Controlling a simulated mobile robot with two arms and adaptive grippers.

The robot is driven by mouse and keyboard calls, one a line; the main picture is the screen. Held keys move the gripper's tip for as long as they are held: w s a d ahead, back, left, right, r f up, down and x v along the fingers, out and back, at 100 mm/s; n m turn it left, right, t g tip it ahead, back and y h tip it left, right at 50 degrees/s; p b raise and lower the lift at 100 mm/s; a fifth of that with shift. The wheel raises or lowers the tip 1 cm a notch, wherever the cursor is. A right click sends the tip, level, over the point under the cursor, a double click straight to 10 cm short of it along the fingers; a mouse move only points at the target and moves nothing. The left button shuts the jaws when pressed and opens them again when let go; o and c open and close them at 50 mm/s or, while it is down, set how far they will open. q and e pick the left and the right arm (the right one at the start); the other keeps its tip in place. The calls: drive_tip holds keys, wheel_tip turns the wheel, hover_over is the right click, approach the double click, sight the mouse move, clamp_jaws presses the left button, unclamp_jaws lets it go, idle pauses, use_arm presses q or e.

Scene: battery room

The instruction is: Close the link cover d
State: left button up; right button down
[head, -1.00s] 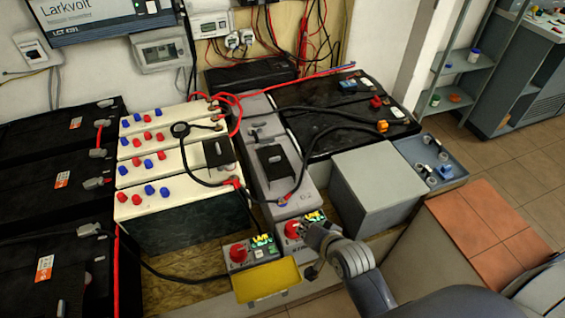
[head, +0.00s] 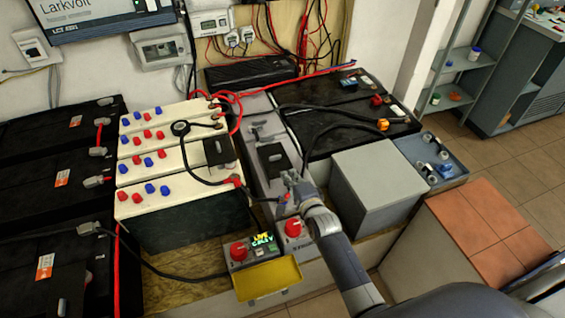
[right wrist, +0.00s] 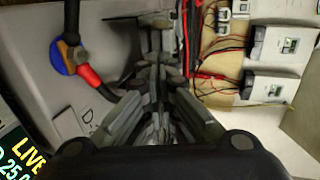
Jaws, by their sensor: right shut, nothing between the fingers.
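A grey battery (head: 257,183) stands in the middle of the bench in the head view. A black cover plate (head: 273,160) sits on its top; I cannot read a letter on it or tell how far it is tilted. A second black cover (head: 219,152) is on the white batteries to the left. My right gripper (head: 289,179) is shut and empty, over the near end of the grey battery, just in front of its black plate. In the right wrist view its fingers (right wrist: 157,45) are together, beside a label starting with D (right wrist: 88,119). My left gripper is not in view.
A terminal with a red-sleeved black cable (right wrist: 75,58) lies close to the fingers. Two red-knob boxes (head: 238,251) and a yellow tray (head: 268,281) are at the bench front. A grey box (head: 376,185) stands to the right. Black cables loop over the batteries.

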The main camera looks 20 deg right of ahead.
sight(279, 158)
drive_tip(key=x, duration=0.6)
drive_tip(key=shift+w+r, duration=0.15)
drive_tip(key=shift+r, duration=0.2)
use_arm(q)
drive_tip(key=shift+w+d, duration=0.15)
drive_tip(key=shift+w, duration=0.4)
use_arm(e)
drive_tip(key=shift+w, duration=0.65)
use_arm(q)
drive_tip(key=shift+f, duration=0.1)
